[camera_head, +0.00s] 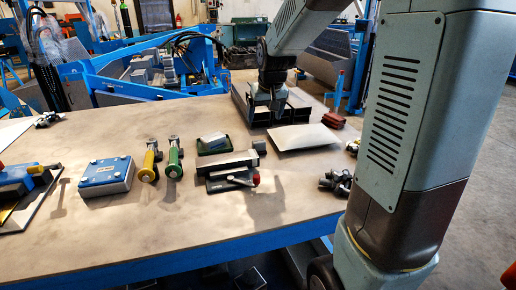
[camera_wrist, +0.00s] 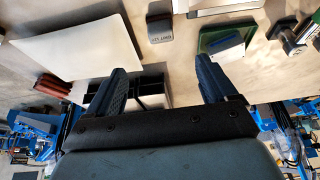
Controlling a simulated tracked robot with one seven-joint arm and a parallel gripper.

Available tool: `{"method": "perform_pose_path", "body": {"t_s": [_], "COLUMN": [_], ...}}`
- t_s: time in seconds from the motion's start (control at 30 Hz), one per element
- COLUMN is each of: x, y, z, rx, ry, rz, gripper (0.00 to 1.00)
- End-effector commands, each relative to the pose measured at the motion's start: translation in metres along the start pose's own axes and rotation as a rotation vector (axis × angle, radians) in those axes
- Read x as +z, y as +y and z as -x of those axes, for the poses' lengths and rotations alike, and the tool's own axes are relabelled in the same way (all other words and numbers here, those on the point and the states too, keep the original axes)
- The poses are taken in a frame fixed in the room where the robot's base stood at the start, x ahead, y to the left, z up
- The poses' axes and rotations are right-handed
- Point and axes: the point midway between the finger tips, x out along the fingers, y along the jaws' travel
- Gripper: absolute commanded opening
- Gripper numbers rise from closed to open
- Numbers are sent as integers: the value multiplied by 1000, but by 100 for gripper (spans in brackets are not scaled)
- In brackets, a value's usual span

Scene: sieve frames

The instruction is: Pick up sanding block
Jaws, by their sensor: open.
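A small block (camera_wrist: 160,28) with a dark top and a printed grey face, likely the sanding block, lies on the workbench in the wrist view. In the head view it shows as a small grey-green block (camera_head: 259,147) between the vise-like tool and the pale sheet. My gripper (camera_head: 276,110) is above the black divided tray, behind the block. In the wrist view my gripper (camera_wrist: 162,72) has its two fingers wide apart with nothing between them. The block lies beyond the fingertips, roughly in line with the gap.
The pale sheet (camera_head: 303,137) lies right of the block. The black tray (camera_head: 248,103) stands behind. A green tray with a pale piece (camera_head: 213,143) and a metal vise-like tool (camera_head: 228,163) are on the left. The bench front (camera_head: 250,215) is clear.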

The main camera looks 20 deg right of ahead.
Motion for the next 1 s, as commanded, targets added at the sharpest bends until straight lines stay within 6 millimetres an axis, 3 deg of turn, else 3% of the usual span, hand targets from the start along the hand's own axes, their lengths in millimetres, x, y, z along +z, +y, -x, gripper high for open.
{"method": "perform_pose_path", "body": {"t_s": [0.27, 0.6, 1.0], "x": [-9, -7, -4], "y": [1, 0, -1], "z": [-27, -82, -110], "rx": [-2, -2, -2], "ry": [-8, -9, -7], "rz": [-1, -1, 0], "gripper": [85, 85, 85]}}
